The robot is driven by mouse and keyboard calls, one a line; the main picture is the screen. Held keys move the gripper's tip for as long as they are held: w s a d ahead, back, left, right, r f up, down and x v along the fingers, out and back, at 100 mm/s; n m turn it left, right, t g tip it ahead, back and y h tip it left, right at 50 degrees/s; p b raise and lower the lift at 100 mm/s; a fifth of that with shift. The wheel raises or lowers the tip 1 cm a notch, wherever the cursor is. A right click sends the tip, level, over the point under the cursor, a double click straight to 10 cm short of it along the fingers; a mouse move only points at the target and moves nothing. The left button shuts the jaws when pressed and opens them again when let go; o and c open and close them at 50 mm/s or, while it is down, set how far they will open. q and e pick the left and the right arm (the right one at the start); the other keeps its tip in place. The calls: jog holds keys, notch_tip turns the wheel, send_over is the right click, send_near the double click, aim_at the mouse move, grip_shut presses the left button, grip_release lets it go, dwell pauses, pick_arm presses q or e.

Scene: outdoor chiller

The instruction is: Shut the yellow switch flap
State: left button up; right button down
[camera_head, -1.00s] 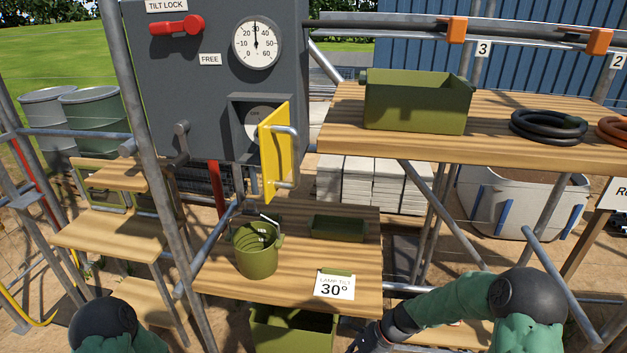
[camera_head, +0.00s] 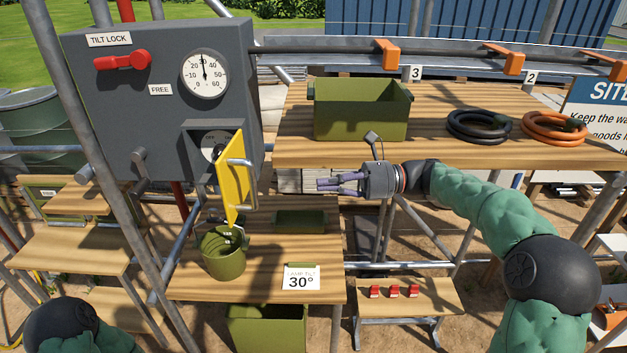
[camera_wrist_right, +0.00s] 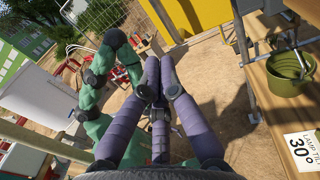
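The yellow flap (camera_head: 233,185) stands swung open from the recess (camera_head: 205,140) in the grey switch box (camera_head: 150,95). A dial shows inside the recess. The flap's silver handle (camera_head: 253,183) is on its right-hand face. My right gripper (camera_head: 328,184) is empty, its purple fingers pointing left, to the right of the flap and apart from it. In the right wrist view the fingers (camera_wrist_right: 158,72) converge with their tips nearly together, and a yellow panel, apparently the flap (camera_wrist_right: 198,14), shows ahead at the top. My left gripper is not seen; only part of that arm shows.
A green bin (camera_head: 360,118) and coiled hoses (camera_head: 478,127) stand on the upper bench (camera_head: 440,153), close above my right arm. Below the flap are a green bucket (camera_head: 224,258) and a lower bench (camera_head: 200,290) with a 30° card (camera_head: 300,278). Scaffold poles cross the left.

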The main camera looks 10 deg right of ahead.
aim_at(254, 188)
jog(key=a, duration=0.4)
jog(key=w+a+p, duration=0.1)
jog(key=a, duration=0.3)
jog(key=a+p, duration=0.1)
jog(key=a, duration=0.2)
jog(key=shift+w+a, duration=0.4)
jog(key=shift+a, duration=0.15)
jog(key=shift+a+f, duration=0.1)
jog(key=shift+a, duration=0.05)
